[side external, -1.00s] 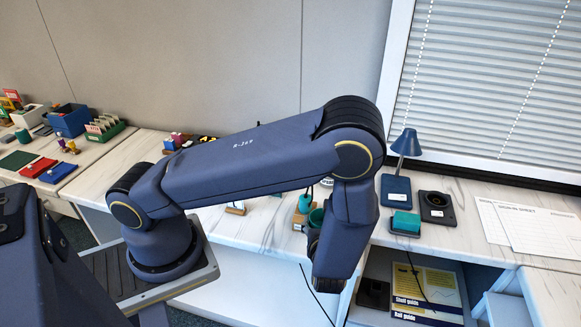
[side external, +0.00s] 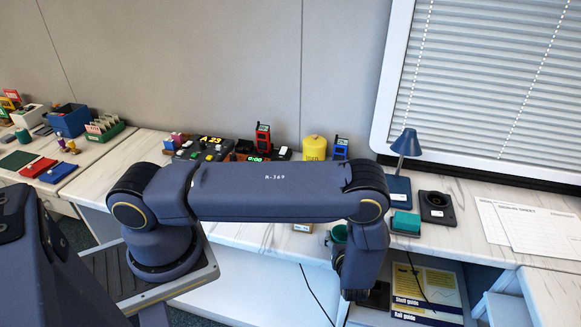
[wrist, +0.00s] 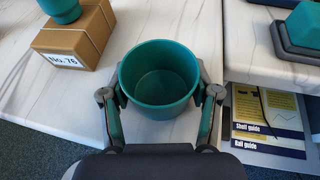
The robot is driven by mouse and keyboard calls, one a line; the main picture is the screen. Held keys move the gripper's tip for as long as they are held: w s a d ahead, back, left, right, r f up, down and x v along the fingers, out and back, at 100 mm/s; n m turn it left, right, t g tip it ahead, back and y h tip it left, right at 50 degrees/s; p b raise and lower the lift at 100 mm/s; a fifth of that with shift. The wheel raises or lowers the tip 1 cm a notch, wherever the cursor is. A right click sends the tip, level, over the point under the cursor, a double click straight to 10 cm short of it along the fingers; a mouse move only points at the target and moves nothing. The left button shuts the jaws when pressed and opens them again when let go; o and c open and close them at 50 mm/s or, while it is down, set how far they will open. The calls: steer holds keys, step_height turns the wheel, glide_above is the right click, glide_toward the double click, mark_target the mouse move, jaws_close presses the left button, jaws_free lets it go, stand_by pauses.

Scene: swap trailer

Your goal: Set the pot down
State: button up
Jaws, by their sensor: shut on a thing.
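The pot (wrist: 160,105) is a round, open, empty teal-green cup in the wrist view. My gripper (wrist: 160,98) is shut on it, with one finger on each side of its wall. The pot is over the white marbled counter (wrist: 140,32) near its front edge. I cannot tell whether its base touches the counter. In the side view the pot (side external: 339,233) shows only partly, beside my wrist, and my fingers are hidden.
A cardboard box (wrist: 88,38) marked "No. 76" stands left of the pot, with a teal thing (wrist: 62,8) on top. A dark-based teal block (wrist: 300,28) lies to the right, across a gap. Guide booklets (wrist: 265,118) lie lower right.

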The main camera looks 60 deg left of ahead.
steer(key=o, duration=1.1)
steer(key=shift+f, duration=0.15)
steer(key=shift+o, duration=0.2)
